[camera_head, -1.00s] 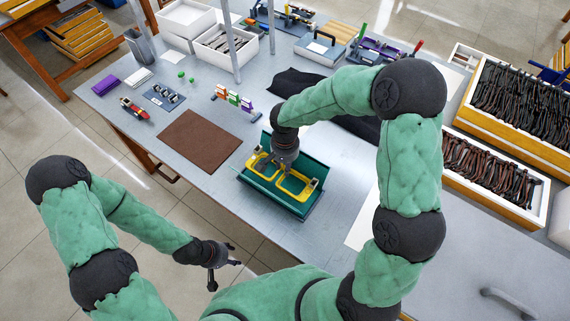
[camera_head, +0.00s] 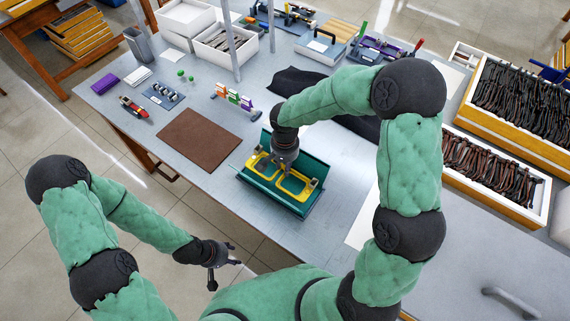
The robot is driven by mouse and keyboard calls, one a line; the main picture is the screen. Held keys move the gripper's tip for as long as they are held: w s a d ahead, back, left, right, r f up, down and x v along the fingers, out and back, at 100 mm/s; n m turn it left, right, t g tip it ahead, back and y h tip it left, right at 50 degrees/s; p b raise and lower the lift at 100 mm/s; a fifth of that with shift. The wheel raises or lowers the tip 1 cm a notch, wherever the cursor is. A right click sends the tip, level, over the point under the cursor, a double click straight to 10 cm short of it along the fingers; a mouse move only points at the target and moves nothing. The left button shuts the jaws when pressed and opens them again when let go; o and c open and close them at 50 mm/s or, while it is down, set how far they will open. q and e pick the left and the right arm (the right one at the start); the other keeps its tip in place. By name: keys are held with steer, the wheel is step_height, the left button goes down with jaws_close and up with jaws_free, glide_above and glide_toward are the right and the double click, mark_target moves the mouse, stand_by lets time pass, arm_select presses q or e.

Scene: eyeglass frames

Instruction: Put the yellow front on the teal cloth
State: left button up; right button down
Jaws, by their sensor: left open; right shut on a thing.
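The yellow front (camera_head: 294,186), with two large rounded openings, is over the teal cloth (camera_head: 305,211), which lies in an open teal case or tray near the table's front edge. My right gripper (camera_head: 281,167) reaches down from above and is shut on the yellow front near its middle. The gripper hides part of the front, and I cannot tell whether the front touches the cloth. My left gripper (camera_head: 228,272) is open and empty, off the front edge of the table and apart from the case.
A brown mat (camera_head: 200,139) lies left of the case. A black cloth (camera_head: 298,83) lies behind, partly hidden by my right arm. A rack with coloured pieces (camera_head: 236,101) stands behind the mat. Boxes of eyeglass frames (camera_head: 497,173) are at the right.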

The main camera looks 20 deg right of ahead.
steer(key=shift+f+b, duration=0.5)
steer(key=shift+f, duration=0.1)
stand_by(0.3)
steer(key=shift+r+p, duration=1.25)
steer(key=shift+r, duration=0.8)
